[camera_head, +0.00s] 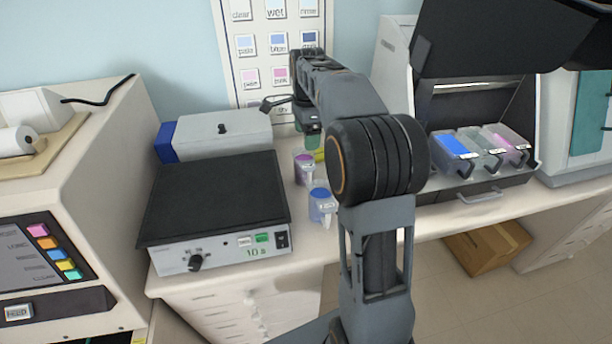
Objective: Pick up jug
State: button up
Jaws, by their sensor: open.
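Several small jugs stand on the bench to the right of the black-topped box. A jug with blue contents (320,206) is nearest the front edge. A jug with purple contents (304,169) stands just behind it. A yellow-green thing (320,155), perhaps another jug, shows farther back and is partly hidden by my arm. My gripper (293,117) is above and behind the jugs, near the wall chart, with its jaws open. I see nothing held in it. My arm hides part of the bench to the right of the jugs.
The black-topped box (215,195) with a knob stands left of the jugs. A white box with a blue end (222,135) is behind it. An open-lidded machine (478,195) with several coloured tubs stands to the right. The wall chart (246,75) rises behind.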

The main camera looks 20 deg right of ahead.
aim_at(308, 166)
jog(key=shift+m, duration=0.3)
jog(key=f, duration=0.8)
jog(key=shift+w+d, duration=0.2)
jog(key=shift+d, duration=0.05)
jog(key=shift+d+f+p, duration=0.1)
jog(key=shift+f+p, duration=0.2)
jog(key=shift+f, duration=2.75)
jog(key=c, duration=1.2)
jog(key=shift+c, duration=0.5)
jog(key=shift+r, duration=0.15)
